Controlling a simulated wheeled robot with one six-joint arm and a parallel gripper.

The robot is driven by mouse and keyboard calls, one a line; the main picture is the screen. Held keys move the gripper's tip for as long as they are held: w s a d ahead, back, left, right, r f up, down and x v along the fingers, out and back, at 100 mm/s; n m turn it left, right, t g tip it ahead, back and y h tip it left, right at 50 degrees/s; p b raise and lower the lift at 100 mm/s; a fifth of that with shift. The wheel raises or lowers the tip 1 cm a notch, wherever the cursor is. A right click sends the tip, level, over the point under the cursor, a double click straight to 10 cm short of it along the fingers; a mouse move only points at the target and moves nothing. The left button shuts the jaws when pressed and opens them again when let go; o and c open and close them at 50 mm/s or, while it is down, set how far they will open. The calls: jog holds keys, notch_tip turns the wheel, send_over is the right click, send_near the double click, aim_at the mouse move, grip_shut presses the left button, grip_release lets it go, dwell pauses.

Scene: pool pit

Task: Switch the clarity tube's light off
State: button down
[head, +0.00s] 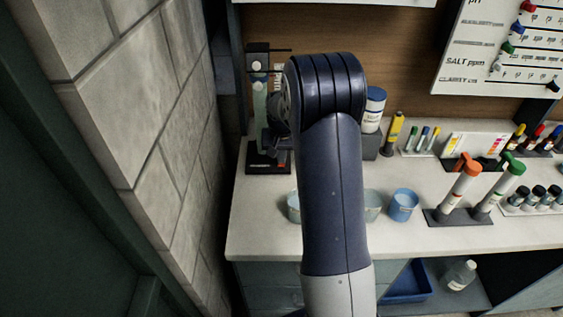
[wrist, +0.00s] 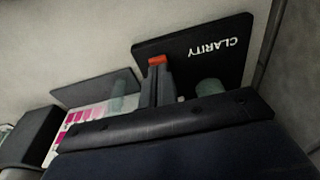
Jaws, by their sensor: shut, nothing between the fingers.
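The clarity tube (head: 260,100) is a pale green upright tube on a dark stand at the back left of the counter, partly hidden by my arm. Its black base (head: 262,158) has the word CLARITY on it, legible in the wrist view (wrist: 232,62). A small red-orange switch (wrist: 157,60) sits at the base's edge. My gripper (wrist: 156,75) is shut and empty, its fingertips right by the switch; I cannot tell whether they touch. The lower tube (wrist: 210,87) shows beside the fingers. I cannot tell whether the light is on.
A stone wall (head: 150,120) rises close to the left. Capped tubes in a rack (head: 455,216) and small bottles are to the right. A white board (head: 505,50) hangs at the back right.

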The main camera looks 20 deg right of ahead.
jog(key=shift+f, duration=0.4)
jog(key=shift+r, duration=0.1)
jog(key=shift+r+p, duration=2.1)
jog(key=shift+r, duration=1.4)
jog(key=shift+f, duration=0.15)
notch_tip(320, 180, down, 7)
jog(key=b, duration=0.4)
jog(key=shift+b, duration=0.4)
jog(key=shift+r, duration=0.25)
